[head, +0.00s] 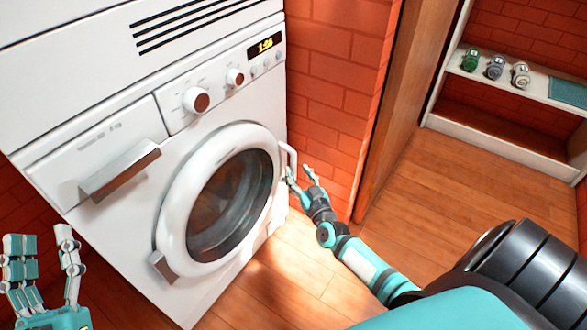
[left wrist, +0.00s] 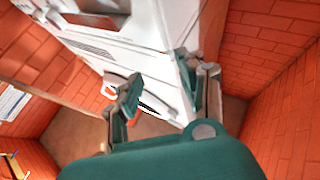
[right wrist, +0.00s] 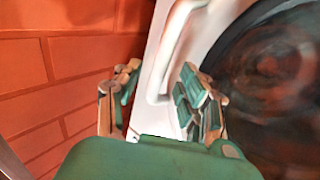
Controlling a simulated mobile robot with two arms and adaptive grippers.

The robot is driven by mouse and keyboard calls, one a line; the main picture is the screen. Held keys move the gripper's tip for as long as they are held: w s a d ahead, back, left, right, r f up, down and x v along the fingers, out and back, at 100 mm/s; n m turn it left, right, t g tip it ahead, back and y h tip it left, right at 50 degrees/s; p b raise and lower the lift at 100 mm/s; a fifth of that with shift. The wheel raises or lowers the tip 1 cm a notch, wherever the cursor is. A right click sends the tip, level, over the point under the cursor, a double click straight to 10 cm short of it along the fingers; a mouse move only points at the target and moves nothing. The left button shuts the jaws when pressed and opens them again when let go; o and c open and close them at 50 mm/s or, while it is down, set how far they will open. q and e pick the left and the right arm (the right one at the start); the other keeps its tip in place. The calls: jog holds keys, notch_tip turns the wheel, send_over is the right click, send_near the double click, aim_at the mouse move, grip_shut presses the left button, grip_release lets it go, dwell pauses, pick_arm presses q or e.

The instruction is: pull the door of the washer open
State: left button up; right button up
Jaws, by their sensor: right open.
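The white washer (head: 150,130) stands at the left to middle of the head view. Its round door (head: 175,215) with a dark glass looks shut against the front. The white door handle (head: 291,160) is on the door's right side. My right gripper (head: 300,178) is open at the handle. In the right wrist view the handle (right wrist: 160,80) shows between its spread fingers (right wrist: 160,95); I cannot tell whether they touch it. My left gripper (head: 42,255) is open and empty, low at the left, away from the door. It also shows open in the left wrist view (left wrist: 165,95).
A brick wall (head: 325,95) stands close to the right of the washer. A drawer handle (head: 120,172) sticks out at the washer's upper left. The wooden floor (head: 300,290) before the washer is clear. A white shelf (head: 490,140) with several small jars is at the far right.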

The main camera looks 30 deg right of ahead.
aim_at(294, 168)
pick_arm(q)
jog(key=s+r+t+h+b, duration=0.1)
jog(key=s+r+t, duration=0.2)
jog(key=s+r, duration=0.1)
jog(key=shift+a+r+t+h, duration=0.25)
jog(key=shift+r+t+h, duration=0.05)
jog(key=shift+t, duration=0.1)
pick_arm(e)
jog(key=shift+w+d, duration=0.2)
jog(key=shift+w, duration=0.85)
jog(key=shift+w+d, duration=0.2)
jog(key=shift+w, duration=0.8)
pick_arm(q)
jog(key=shift+s, duration=0.1)
pick_arm(e)
grip_shut()
